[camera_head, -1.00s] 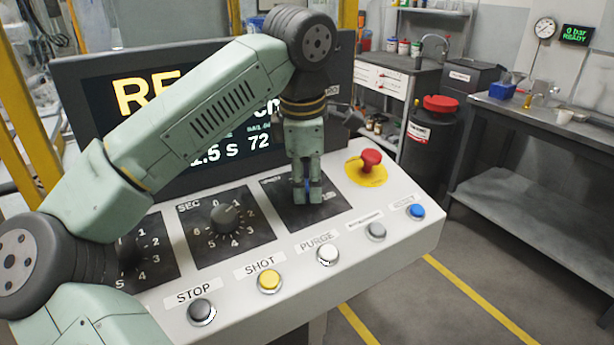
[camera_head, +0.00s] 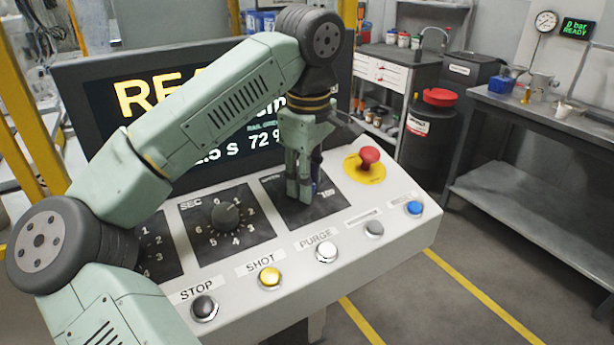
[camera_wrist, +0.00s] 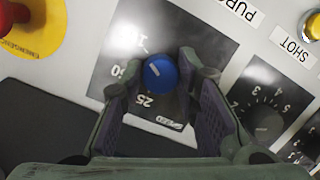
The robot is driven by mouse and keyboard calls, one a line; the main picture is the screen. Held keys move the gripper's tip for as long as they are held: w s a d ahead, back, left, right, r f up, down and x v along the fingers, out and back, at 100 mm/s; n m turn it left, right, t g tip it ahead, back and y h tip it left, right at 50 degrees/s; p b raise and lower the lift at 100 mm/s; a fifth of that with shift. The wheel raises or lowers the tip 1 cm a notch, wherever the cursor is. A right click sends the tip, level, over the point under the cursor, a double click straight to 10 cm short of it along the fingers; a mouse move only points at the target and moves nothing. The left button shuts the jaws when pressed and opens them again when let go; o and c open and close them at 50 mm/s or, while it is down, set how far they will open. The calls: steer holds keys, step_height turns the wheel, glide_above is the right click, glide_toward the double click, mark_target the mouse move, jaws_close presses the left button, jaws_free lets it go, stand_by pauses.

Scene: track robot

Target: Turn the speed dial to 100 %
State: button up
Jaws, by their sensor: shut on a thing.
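The speed dial is a round blue knob (camera_wrist: 160,73) with a short white mark on it. It sits on a black plate (camera_wrist: 193,32) with printed numbers and the word SPEED. In the wrist view a finger of my gripper (camera_wrist: 158,78) lies on each side of the knob, and the gripper is shut on it. The screen (camera_head: 110,125) behind reads 72 with a percent sign, partly hidden by my arm.
A red emergency button (camera_head: 369,158) on a yellow disc stands right of the dial. The SEC dial (camera_head: 226,216) is to the left. Several push buttons, including SHOT (camera_head: 269,277) and PURGE (camera_head: 326,251), line the panel's front edge.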

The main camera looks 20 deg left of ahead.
stand_by(0.3)
steer(key=o, duration=1.2)
steer(key=shift+c, duration=0.2)
steer(key=shift+r, duration=0.1)
steer(key=r, duration=0.7)
steer(key=shift+s+d+r, duration=0.15)
steer(key=shift+s, duration=0.15)
steer(key=shift+s, duration=0.1)
